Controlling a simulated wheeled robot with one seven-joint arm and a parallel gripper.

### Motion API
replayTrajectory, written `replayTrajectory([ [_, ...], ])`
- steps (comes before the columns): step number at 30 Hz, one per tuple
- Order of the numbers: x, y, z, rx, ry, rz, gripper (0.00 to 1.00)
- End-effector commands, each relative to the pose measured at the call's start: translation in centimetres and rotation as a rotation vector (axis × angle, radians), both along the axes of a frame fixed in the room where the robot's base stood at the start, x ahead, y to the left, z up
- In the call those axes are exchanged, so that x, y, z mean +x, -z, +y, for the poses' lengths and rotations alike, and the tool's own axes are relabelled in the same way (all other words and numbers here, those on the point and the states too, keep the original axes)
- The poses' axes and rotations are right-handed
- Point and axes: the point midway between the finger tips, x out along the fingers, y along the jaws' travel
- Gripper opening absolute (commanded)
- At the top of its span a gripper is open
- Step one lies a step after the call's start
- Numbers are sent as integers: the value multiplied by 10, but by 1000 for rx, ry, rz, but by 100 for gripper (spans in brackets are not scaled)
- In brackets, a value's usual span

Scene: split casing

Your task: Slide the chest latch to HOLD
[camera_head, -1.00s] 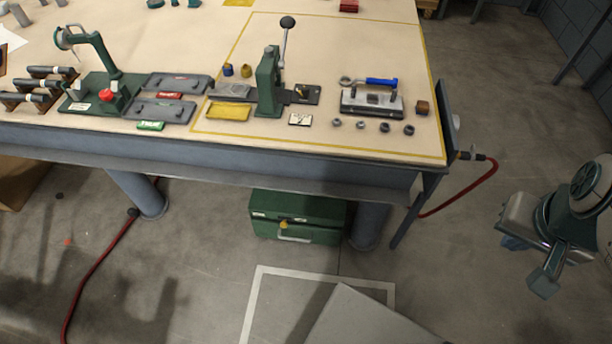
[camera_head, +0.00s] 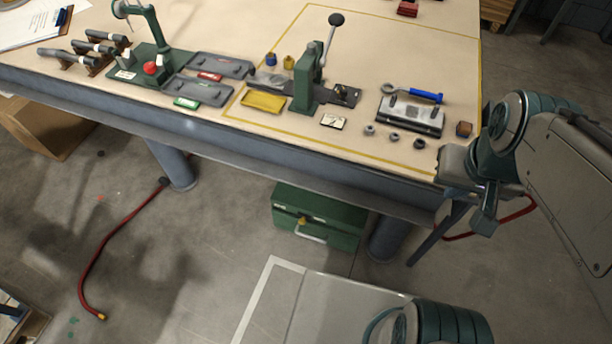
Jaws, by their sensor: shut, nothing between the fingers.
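The green chest (camera_head: 345,232) stands on the floor under the front edge of the workbench. Its small yellow latch (camera_head: 302,220) shows on the front near the top, above a pale handle (camera_head: 311,234). The latch is too small here to read its position or any marking. My gripper (camera_head: 484,222) hangs at the right end of the bench, to the right of the chest and well apart from it. It is shut and empty, pointing downward.
The workbench (camera_head: 240,146) overhangs the chest, with a leg (camera_head: 388,235) just right of it. A red hose (camera_head: 517,212) runs behind my gripper at the bench end. Another red hose (camera_head: 118,232) lies on the floor at left. Floor before the chest is open.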

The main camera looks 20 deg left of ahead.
Motion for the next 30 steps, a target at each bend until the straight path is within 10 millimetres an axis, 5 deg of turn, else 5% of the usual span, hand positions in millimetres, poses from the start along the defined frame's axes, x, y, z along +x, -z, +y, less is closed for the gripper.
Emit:
replayTrajectory([
  [8, 0, 0, 0, 0, -1, 0, 0],
  [13, 4, 19, 1, -45, -82, 51, 0],
  [30, 57, 202, 17, -622, -1195, 653, 0],
])
